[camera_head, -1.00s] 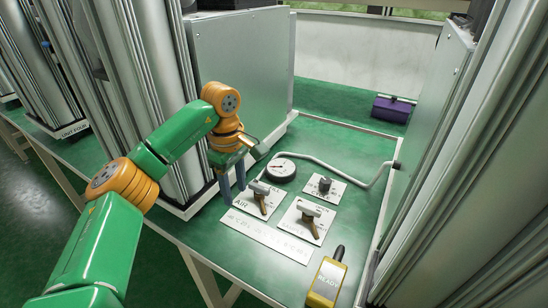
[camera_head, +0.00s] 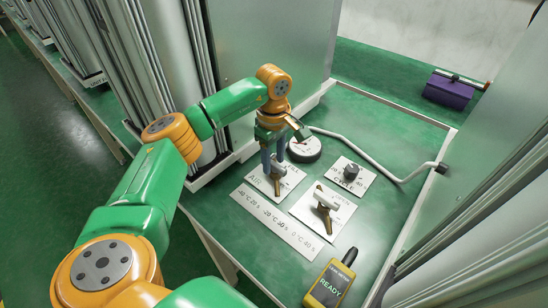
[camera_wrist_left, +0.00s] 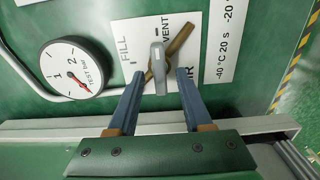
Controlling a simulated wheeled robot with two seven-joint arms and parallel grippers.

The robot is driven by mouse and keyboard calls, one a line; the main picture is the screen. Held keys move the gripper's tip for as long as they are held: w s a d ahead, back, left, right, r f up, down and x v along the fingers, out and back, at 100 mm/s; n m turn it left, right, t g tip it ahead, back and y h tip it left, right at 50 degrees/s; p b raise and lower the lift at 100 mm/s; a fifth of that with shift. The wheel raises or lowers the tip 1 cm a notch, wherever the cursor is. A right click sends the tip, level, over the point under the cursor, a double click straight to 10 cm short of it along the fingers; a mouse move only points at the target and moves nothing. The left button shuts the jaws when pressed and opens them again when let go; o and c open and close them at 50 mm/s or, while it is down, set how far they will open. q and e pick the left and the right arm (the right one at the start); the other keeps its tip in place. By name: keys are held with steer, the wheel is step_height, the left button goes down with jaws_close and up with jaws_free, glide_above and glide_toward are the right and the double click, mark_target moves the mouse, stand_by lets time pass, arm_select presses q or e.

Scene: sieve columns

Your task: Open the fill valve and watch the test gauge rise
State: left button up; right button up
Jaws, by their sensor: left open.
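The fill valve is a lever handle (camera_head: 277,184) on a white AIR plate; the wrist view shows its grey grip and brown lever (camera_wrist_left: 158,68) beside FILL and VENT labels. My left gripper (camera_head: 273,168) is open and points down at the valve. In the wrist view its fingertips (camera_wrist_left: 160,76) stand on either side of the handle, apart from it as far as I can tell. The round white test gauge (camera_head: 304,149) is beside the gripper and partly hidden by it. The gauge dial (camera_wrist_left: 77,68) shows a red needle; its exact reading is unclear. My right gripper is not in view.
A second lever valve (camera_head: 324,205) and a CYCLE knob (camera_head: 350,171) sit close by. Tall metal cabinets flank the green bench.

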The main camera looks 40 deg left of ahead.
arm_select(q)
jaws_close()
steer(key=n+p, duration=0.1)
steer(key=n, duration=0.2)
steer(key=shift+s+r, duration=0.1)
steer(key=shift+r, duration=0.05)
steer(key=n+p, duration=0.2)
steer(key=n, duration=0.3)
steer(key=shift+s+d, duration=0.1)
steer(key=shift+s, duration=0.05)
steer(key=n+p, duration=0.1)
steer(key=n, duration=0.4)
steer(key=shift+s+d+n+p, duration=0.1)
steer(key=shift+n+p, duration=0.3)
steer(key=shift+d+n+p, duration=0.15)
steer(key=shift+n+p, duration=0.4)
steer(key=shift+n, duration=1.55)
